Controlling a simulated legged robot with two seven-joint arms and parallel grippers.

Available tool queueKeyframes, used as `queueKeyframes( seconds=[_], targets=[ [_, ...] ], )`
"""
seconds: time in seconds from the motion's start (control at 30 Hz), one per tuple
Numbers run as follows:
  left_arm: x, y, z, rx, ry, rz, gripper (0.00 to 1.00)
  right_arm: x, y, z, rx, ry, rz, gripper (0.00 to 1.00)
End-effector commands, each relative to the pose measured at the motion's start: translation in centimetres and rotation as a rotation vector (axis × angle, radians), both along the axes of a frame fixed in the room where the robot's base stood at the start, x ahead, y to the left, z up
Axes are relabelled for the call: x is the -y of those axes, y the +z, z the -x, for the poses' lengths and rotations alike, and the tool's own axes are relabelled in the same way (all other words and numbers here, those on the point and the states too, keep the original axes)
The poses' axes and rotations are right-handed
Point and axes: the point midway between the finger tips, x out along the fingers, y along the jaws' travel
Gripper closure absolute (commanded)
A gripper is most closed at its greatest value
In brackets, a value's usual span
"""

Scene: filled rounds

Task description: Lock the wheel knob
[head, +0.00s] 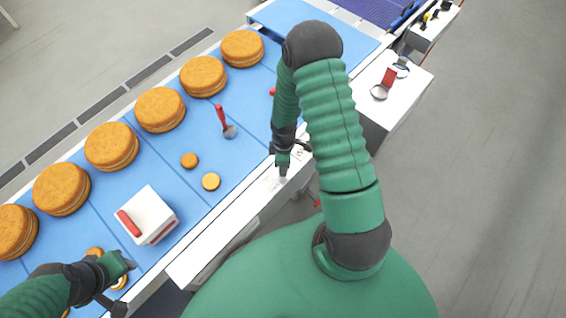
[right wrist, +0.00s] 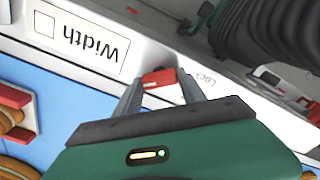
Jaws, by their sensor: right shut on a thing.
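In the right wrist view, a small red piece (right wrist: 158,78) sits at the white rail beside a label partly reading "Lock"; I take it for the knob. My right gripper (right wrist: 160,92) has its two grey fingers on either side of it, shut on it. In the head view, my right gripper (head: 282,172) points down at the white rail (head: 245,205), and the knob there is hidden by the hand. My left gripper (head: 124,268) is at the lower left, over the blue belt near small round biscuits; its finger opening is unclear.
Several large round sandwich cakes (head: 160,109) line the far side of the blue belt (head: 185,215). A white box with red parts (head: 150,213), a red-handled tool (head: 222,120) and small biscuits (head: 211,181) lie on it. A "Width" label (right wrist: 80,38) marks the rail.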

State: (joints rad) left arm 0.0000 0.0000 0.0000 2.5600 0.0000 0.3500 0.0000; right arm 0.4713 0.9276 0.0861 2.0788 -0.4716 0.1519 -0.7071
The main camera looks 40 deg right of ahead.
Motion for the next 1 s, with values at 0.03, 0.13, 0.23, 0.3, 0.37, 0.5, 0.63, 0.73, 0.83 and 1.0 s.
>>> queueKeyframes(
  seconds=[0.03,0.13,0.23,0.3,0.37,0.5,0.63,0.73,0.83,1.0],
  targets=[
    [0.00,-0.12,0.00,0.000,0.000,0.000,0.64,0.16,-0.02,-0.15,0.004,-0.042,0.003,0.93],
    [0.00,-0.26,0.00,0.000,0.000,0.000,0.64,0.16,-0.03,-0.12,0.004,-0.136,0.003,0.93],
    [0.00,-0.39,0.00,0.000,0.000,0.000,0.64,0.14,-0.06,-0.09,0.004,-0.231,0.002,0.93],
    [0.00,-0.49,0.00,0.000,0.000,0.000,0.64,0.13,-0.07,-0.08,0.004,-0.295,0.002,0.93],
    [0.00,-0.57,0.00,0.000,0.000,0.000,0.64,0.12,-0.08,-0.07,0.004,-0.348,0.002,0.93],
    [0.00,-0.74,0.00,0.000,0.000,0.000,0.64,0.09,-0.08,-0.03,0.003,-0.460,0.001,0.93],
    [0.00,-0.87,0.00,0.000,0.000,0.000,0.64,0.08,-0.08,0.00,0.003,-0.545,0.001,0.93],
    [0.00,-0.96,0.00,0.000,0.000,0.000,0.64,0.06,-0.07,0.01,0.002,-0.597,0.001,0.93],
    [0.00,-1.01,0.00,0.000,0.000,0.000,0.64,0.04,-0.07,0.03,0.002,-0.635,0.001,0.93],
    [0.00,-1.06,0.00,0.000,0.000,0.000,0.64,0.02,-0.08,0.06,0.001,-0.673,0.001,0.93]
  ],
)
